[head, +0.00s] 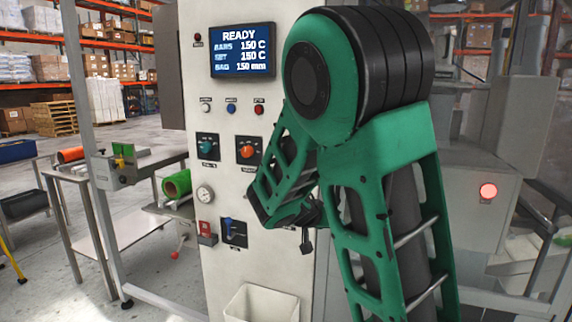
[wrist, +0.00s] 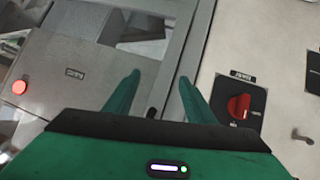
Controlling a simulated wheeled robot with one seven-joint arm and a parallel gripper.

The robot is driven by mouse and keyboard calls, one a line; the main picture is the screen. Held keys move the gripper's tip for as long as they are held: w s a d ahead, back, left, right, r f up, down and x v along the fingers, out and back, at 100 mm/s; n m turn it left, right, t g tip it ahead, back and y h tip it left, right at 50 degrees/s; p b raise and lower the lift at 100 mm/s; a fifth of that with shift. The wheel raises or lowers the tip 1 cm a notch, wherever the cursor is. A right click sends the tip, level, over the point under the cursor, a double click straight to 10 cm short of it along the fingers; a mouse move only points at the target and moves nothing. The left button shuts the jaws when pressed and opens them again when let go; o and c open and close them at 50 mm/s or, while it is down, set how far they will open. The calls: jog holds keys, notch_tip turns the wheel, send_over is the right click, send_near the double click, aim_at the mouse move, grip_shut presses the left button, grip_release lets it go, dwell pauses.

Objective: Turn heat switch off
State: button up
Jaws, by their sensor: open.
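A white control panel (head: 222,100) stands in the middle of the head view. It carries a teal rotary knob (head: 207,147), an orange rotary knob (head: 248,151) and a blue-handled switch (head: 230,228). Their labels are too small to read, so I cannot tell which is the heat switch. In the wrist view a red rotary knob (wrist: 239,106) sits on a black plate, under a label that seems to read POWER. My gripper (wrist: 159,78) is open and empty, its fingers left of this knob and apart from it. In the head view my arm hides part of the panel.
The panel's display (head: 240,51) reads READY, with bars and set at 150 C. A gauge (head: 205,194) and a red part (head: 207,232) sit lower. A white bin (head: 262,303) is below. A red lamp (head: 488,191) glows on the grey housing at right.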

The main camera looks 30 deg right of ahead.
jog(key=w+a+r+n+t+h, duration=0.1)
jog(key=w+a+r+t+h, duration=0.1)
jog(key=w+a+r+t, duration=0.45)
jog(key=w+a+r+n+t+h, duration=0.15)
jog(key=w+a+r, duration=0.3)
jog(key=r, duration=0.55)
jog(key=x, duration=1)
jog(key=shift+f+m, duration=0.4)
jog(key=shift+m, duration=0.05)
jog(key=shift+s+d, duration=0.1)
jog(key=shift+d, duration=0.05)
